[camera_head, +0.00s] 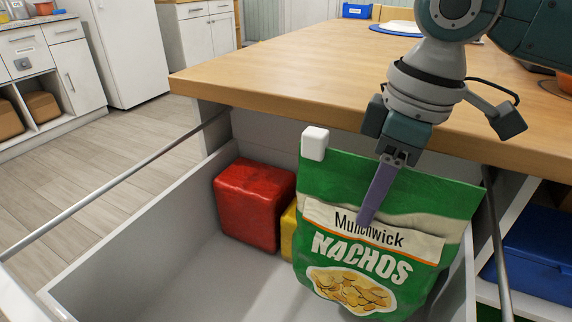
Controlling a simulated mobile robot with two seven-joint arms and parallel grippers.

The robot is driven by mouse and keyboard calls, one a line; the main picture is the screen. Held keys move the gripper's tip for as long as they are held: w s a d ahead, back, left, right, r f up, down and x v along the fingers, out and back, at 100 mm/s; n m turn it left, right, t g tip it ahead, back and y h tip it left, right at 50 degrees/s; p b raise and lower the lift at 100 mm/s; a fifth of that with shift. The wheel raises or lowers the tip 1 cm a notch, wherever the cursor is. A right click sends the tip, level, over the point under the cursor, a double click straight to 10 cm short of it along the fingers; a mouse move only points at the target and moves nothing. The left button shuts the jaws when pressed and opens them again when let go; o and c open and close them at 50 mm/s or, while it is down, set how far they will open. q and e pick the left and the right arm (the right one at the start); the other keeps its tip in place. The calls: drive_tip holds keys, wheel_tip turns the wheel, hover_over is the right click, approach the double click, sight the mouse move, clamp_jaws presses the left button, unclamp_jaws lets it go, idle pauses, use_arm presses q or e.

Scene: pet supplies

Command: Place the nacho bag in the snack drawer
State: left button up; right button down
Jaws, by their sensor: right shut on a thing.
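The green nacho bag (325,208) hangs upright from my right gripper (372,205), which is shut on its upper part. One purple finger shows in front of the bag; the other is hidden. The bag is over the right part of the open snack drawer (185,275), a light grey box with metal side rails. The bag hides the drawer's right part, and I cannot tell whether its bottom touches the drawer floor. My left gripper is not in view.
A red block-like package (252,205) stands at the drawer's back, with a yellow item (288,232) beside it, partly behind the bag. The wooden countertop (290,90) overhangs the drawer's back. The drawer's left and front floor is clear. A blue bin (540,255) sits at right.

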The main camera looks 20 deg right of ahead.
sight(362, 238)
wheel_tip(362, 238, down, 7)
drive_tip(key=shift+b, duration=1.1)
drive_tip(key=shift+f, duration=0.4)
drive_tip(key=c, duration=0.5)
unclamp_jaws()
drive_tip(key=r+p, duration=0.1)
drive_tip(key=r, duration=0.2)
drive_tip(key=r+p, duration=0.1)
drive_tip(key=r, duration=0.3)
drive_tip(key=s+d+r+p, duration=0.1)
drive_tip(key=r+p, duration=0.1)
drive_tip(key=r, duration=0.2)
drive_tip(key=shift+s+d+r, duration=0.1)
drive_tip(key=shift+d+r, duration=0.05)
drive_tip(key=shift+r, duration=0.4)
